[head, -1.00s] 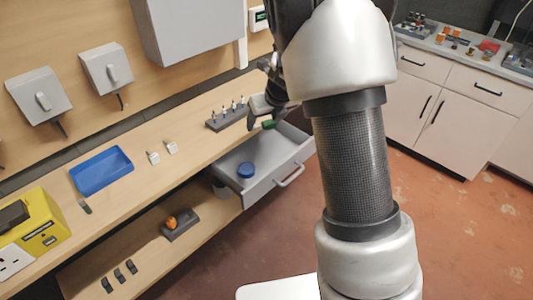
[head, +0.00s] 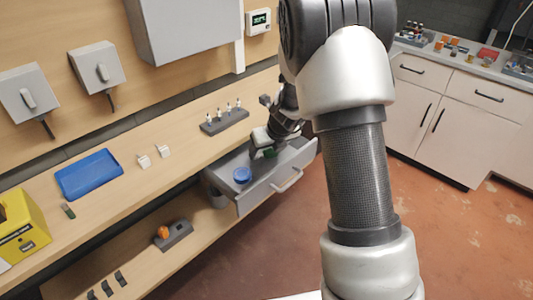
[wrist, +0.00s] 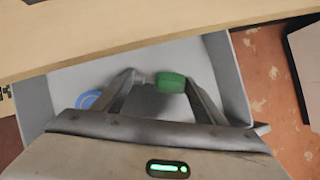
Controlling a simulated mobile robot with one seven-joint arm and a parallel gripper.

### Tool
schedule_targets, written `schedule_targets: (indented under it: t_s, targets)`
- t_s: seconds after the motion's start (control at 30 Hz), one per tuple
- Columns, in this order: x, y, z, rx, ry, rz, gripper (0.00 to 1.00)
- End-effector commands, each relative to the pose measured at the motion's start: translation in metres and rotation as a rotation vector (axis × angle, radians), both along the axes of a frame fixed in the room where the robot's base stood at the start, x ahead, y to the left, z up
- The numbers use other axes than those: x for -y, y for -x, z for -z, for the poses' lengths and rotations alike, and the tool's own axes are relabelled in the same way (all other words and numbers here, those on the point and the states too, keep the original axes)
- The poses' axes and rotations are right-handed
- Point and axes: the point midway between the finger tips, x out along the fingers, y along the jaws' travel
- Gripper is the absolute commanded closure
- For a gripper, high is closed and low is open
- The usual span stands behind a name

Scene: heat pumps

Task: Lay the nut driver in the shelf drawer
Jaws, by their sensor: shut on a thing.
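The nut driver, with a green handle, shows in the wrist view (wrist: 171,82) between my gripper's fingers. My gripper (wrist: 160,82) is shut on it, over the open shelf drawer. The grey drawer (wrist: 222,62) is pulled out below the bench top, and a blue round object (wrist: 88,99) lies in its left part. In the head view my gripper (head: 266,150) is at the drawer (head: 265,191), with the green handle (head: 270,152) just showing under it. I cannot tell whether the driver touches the drawer floor.
The bench edge (wrist: 150,40) overhangs the drawer's back in the wrist view. A dark rack with several upright pieces (head: 224,122) stands on the bench near my arm. A blue tray (head: 89,174) lies further left. The lower shelf holds an orange item (head: 163,232).

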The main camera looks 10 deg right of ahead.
Motion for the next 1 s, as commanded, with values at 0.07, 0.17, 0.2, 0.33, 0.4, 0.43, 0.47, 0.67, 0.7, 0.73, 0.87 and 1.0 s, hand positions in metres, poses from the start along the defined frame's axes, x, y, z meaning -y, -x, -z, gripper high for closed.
schedule_targets:
  t_s: [0.07,0.17,0.2,0.33,0.4,0.43,0.47,0.67,0.7,0.73,0.87,1.0]
  targets:
    - [0.0,0.0,-0.002,0.002,0.0,0.0,0.58]
    - [0.0,0.0,-0.002,0.001,0.0,0.0,0.58]
    - [0.0,0.0,-0.001,0.001,0.0,0.0,0.58]
    - [0.0,0.0,0.001,0.001,0.0,0.0,0.3]
    - [0.0,0.0,0.001,0.001,0.0,0.0,0.18]
    - [0.0,0.0,0.001,0.001,0.0,0.0,0.16]
    - [0.0,0.0,0.001,0.001,0.0,0.0,0.16]
    - [0.0,0.0,0.001,0.001,0.0,0.0,0.16]
    - [0.0,0.0,0.0,0.001,0.0,0.0,0.16]
    - [0.0,0.0,-0.001,0.001,0.0,0.0,0.16]
    - [0.0,0.004,-0.014,0.002,-0.001,-0.001,0.16]
    - [0.003,0.017,-0.04,0.004,0.0,-0.001,0.16]
